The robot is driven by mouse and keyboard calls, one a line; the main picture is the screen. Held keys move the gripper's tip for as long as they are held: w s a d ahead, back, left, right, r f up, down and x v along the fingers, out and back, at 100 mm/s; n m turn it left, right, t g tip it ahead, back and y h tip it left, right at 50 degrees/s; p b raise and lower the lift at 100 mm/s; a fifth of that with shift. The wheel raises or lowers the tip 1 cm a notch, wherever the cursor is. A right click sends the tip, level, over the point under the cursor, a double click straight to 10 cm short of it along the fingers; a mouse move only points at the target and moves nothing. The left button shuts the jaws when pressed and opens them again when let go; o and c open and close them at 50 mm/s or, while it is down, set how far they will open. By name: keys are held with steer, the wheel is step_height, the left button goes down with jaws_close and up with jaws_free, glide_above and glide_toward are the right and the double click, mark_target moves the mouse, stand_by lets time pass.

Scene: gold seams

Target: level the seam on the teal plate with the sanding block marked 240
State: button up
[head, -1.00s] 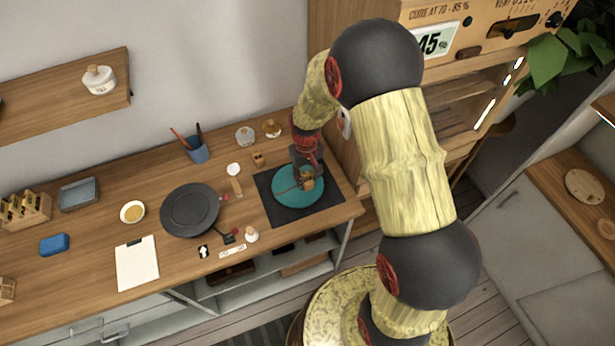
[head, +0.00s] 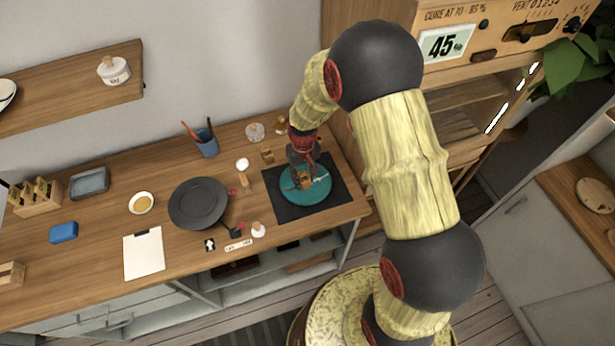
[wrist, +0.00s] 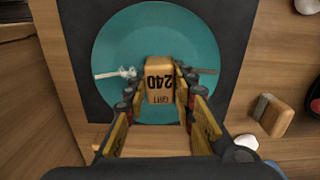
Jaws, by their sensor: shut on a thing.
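The teal plate (head: 318,193) lies on a dark mat (head: 286,208) near the right end of the bench. It fills the top middle of the wrist view (wrist: 118,50). A thin seam line runs across it, with a whitish rough patch (wrist: 128,73) left of the block; the stretch under the block is hidden. My gripper (wrist: 158,100) is shut on the wooden sanding block marked 240 (wrist: 158,72) and holds it over the plate's middle, on the seam line. I cannot tell whether the block touches the plate. In the head view my gripper (head: 304,178) is over the plate.
Another small block (wrist: 274,115) lies on the wood right of the mat in the wrist view. A dark round pan (head: 198,202), a clipboard (head: 143,254), a blue pen cup (head: 207,145) and a small bowl (head: 141,203) stand to the left. A cabinet (head: 470,90) rises at the right.

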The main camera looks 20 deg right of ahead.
steer(key=shift+a, duration=0.2)
steer(key=shift+s+a, duration=0.4)
steer(key=shift+a, duration=0.15)
steer(key=shift+w+a, duration=0.4)
steer(key=shift+a, duration=0.35)
steer(key=shift+r, duration=0.1)
steer(key=shift+r+p, duration=0.65)
steer(key=shift+r, duration=0.1)
step_height(320, 180, up, 4)
steer(key=p, duration=0.3)
steer(key=shift+r, duration=0.25)
